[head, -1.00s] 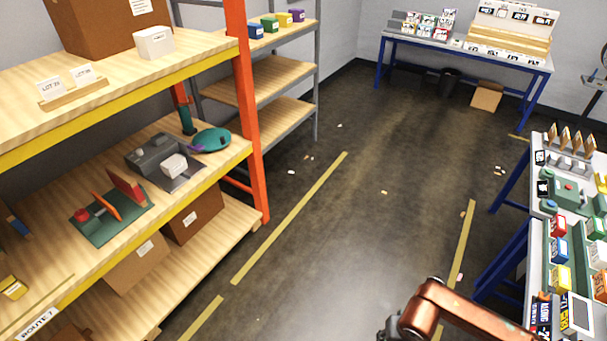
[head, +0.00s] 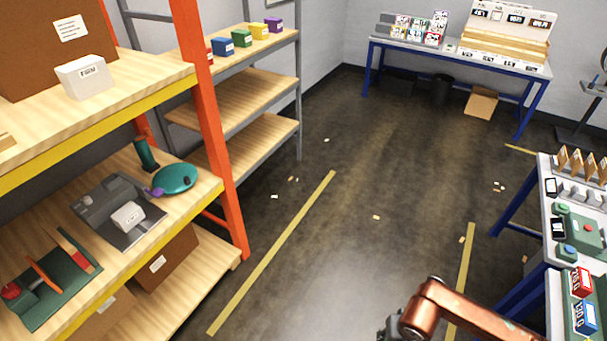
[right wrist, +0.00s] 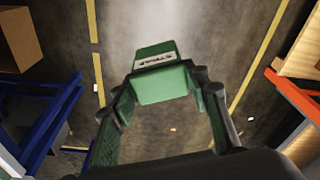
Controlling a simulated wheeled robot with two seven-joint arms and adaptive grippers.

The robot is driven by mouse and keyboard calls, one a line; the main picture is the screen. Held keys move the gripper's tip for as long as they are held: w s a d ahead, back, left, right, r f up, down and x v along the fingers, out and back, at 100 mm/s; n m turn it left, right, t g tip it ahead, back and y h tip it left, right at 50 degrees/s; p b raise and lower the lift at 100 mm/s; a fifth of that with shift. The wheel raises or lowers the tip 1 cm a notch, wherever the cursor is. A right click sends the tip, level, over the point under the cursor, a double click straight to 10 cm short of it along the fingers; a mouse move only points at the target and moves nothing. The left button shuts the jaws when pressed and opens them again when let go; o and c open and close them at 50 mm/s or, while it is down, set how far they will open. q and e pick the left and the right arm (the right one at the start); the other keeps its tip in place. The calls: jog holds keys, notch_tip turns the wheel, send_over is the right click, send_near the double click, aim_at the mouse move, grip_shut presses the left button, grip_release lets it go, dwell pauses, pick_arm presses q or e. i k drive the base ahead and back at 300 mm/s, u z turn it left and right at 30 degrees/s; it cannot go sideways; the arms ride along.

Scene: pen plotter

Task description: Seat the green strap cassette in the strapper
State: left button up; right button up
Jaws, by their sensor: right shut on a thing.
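The green strap cassette (right wrist: 160,82) is in the right wrist view, a green block with a white label. My right gripper (right wrist: 162,88) is shut on it, with a finger on each side, and holds it up above the dark floor. My left gripper is not in view. A green machine with a red button (head: 582,232) stands on the right-hand table; I cannot tell if it is the strapper.
The orange-posted rack (head: 205,130) on the left holds a grey machine (head: 115,208) and a green device with a red knob (head: 45,280). A grey shelf (head: 265,85) and a back table (head: 460,52) stand farther off. The floor aisle (head: 370,240) is open, with small scraps.

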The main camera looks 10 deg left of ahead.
aim_at(113, 185)
jog(key=i, duration=1.2)
jog(key=u, duration=1.6)
